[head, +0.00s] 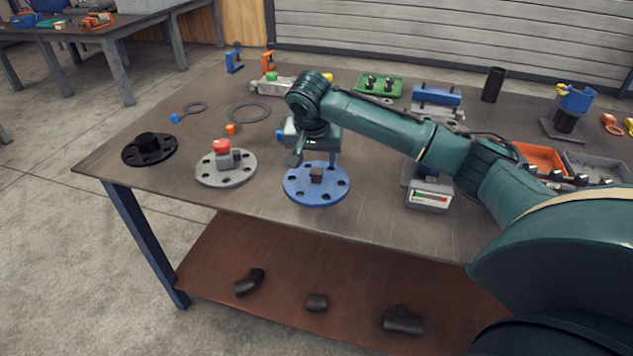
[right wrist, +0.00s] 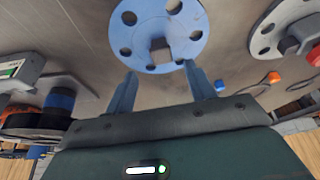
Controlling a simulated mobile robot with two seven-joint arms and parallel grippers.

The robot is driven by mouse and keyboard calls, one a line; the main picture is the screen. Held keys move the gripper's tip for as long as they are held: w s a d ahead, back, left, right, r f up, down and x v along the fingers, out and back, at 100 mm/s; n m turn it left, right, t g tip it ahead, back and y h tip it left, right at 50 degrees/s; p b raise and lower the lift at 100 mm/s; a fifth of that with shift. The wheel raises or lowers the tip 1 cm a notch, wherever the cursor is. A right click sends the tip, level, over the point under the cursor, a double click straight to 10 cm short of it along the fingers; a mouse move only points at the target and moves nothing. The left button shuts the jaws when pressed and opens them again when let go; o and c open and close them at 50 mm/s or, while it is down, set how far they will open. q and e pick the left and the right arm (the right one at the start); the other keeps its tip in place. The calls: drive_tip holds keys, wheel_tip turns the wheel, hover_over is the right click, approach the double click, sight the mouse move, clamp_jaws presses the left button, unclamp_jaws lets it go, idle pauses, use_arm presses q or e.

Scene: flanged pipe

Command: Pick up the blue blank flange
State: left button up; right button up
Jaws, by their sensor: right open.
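The blue blank flange (head: 300,191) lies flat on the table near its front edge. It is a round disc with bolt holes and a dark square block (head: 316,174) standing at its middle. My right gripper (head: 314,160) is just above and behind the block, pointing down, with its jaws apart and nothing between them. In the right wrist view the two fingers (right wrist: 165,92) are spread, and the blue flange (right wrist: 130,35) with its block (right wrist: 160,50) shows beyond the fingertips. My left gripper is not in view.
A grey flange (head: 208,174) with a red-topped piece lies left of the blue one, and a black flange (head: 136,154) is farther left. A small device with a display (head: 429,196) stands to the right. Pipe fittings (head: 317,302) lie on the lower shelf.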

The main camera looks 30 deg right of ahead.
sight(316, 171)
drive_tip(key=shift+a+x, duration=0.2)
drive_tip(key=shift+x, duration=2.8)
drive_tip(key=shift+s, duration=0.1)
drive_tip(key=shift+c, duration=0.5)
clamp_jaws()
